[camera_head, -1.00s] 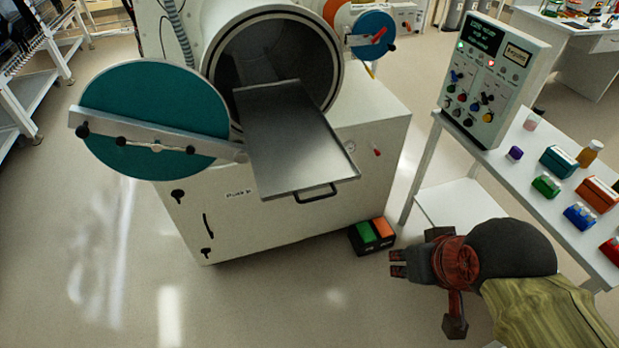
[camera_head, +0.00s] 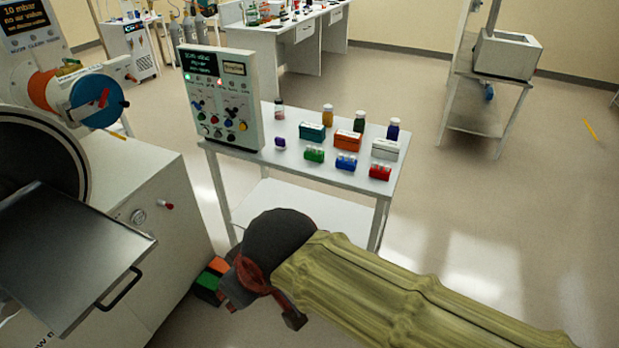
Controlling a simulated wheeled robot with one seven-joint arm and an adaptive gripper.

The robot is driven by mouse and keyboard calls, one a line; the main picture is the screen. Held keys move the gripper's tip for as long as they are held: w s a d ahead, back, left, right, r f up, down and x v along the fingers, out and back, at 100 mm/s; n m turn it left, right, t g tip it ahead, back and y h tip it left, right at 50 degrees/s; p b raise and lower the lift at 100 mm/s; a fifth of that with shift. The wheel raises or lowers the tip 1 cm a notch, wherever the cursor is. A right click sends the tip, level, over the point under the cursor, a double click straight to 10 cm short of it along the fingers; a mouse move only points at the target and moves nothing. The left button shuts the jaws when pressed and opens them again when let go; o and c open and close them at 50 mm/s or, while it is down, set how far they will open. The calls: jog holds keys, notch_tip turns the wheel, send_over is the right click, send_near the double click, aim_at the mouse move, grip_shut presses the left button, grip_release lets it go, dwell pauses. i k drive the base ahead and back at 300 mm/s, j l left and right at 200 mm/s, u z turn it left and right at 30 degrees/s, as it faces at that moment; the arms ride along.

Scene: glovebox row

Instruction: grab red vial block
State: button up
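The red vial block (camera_head: 380,172) sits upright at the near right corner of the white table (camera_head: 340,182), to the right of a blue vial block (camera_head: 346,162). My gripper (camera_head: 222,288) is low in front of the table, to the left of and below the red block and well apart from it. Its fingers are mostly hidden against the dark pedal box, so I cannot tell whether they are open.
A green vial block (camera_head: 314,154), several boxes and bottles, and a control panel (camera_head: 218,98) stand on the table. At left, a chamber's metal tray (camera_head: 75,255) juts out.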

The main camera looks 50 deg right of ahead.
aim_at(380, 172)
jog(key=z, duration=0.5)
jog(key=l+z, duration=0.1)
jog(key=z, duration=0.4)
jog(key=l+z, duration=0.1)
jog(key=z, duration=0.85)
jog(key=i+l+z, duration=0.35)
jog(key=i+l, duration=0.6)
